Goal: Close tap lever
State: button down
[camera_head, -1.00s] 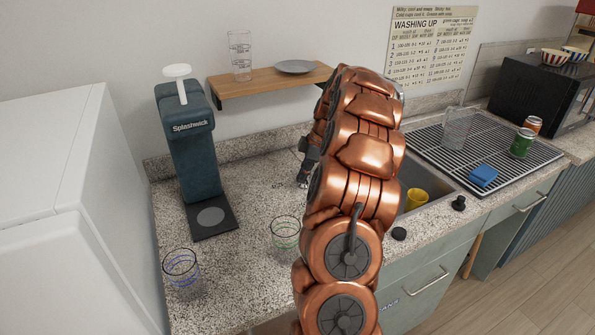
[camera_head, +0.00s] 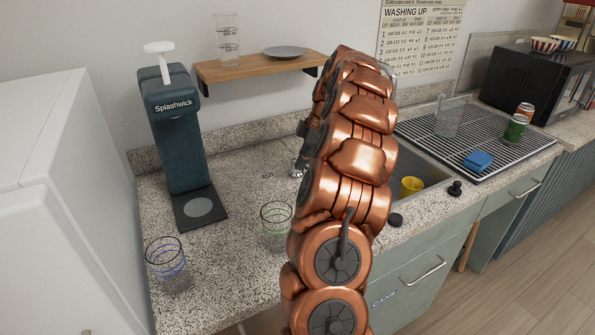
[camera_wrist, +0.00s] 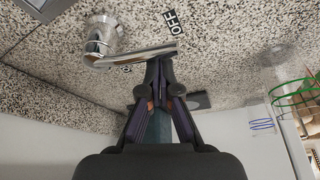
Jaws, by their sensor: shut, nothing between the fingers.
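The chrome tap lever (camera_wrist: 135,56) shows in the wrist view as a bar reaching right from a round chrome base (camera_wrist: 102,32) on the speckled counter. An "OFF" label (camera_wrist: 173,22) lies on the counter by the lever's free end. A second small label (camera_wrist: 126,68) is partly hidden beside the lever. My gripper (camera_wrist: 158,68) is shut and empty, its tips right at the lever near its free end; I cannot tell whether they touch. In the head view my copper arm hides most of the gripper and the lever; a label (camera_head: 267,175) shows on the counter.
A Splashwick dispenser (camera_head: 182,130), a blue-ringed glass (camera_head: 167,262) and a green-ringed glass (camera_head: 276,228) stand left of my arm. A shelf (camera_head: 255,68) is behind. To the right are the sink with a yellow cup (camera_head: 411,187) and a drying rack (camera_head: 490,143).

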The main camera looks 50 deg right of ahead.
jog(key=shift+s+d+b, duration=0.2)
jog(key=shift+d+b, duration=0.15)
dwell(0.3)
notch_tip(320, 180, up, 10)
jog(key=shift+w+a+r+p, duration=0.15)
jog(key=shift+a+p, duration=0.15)
jog(key=shift+p, duration=0.1)
dwell(1.0)
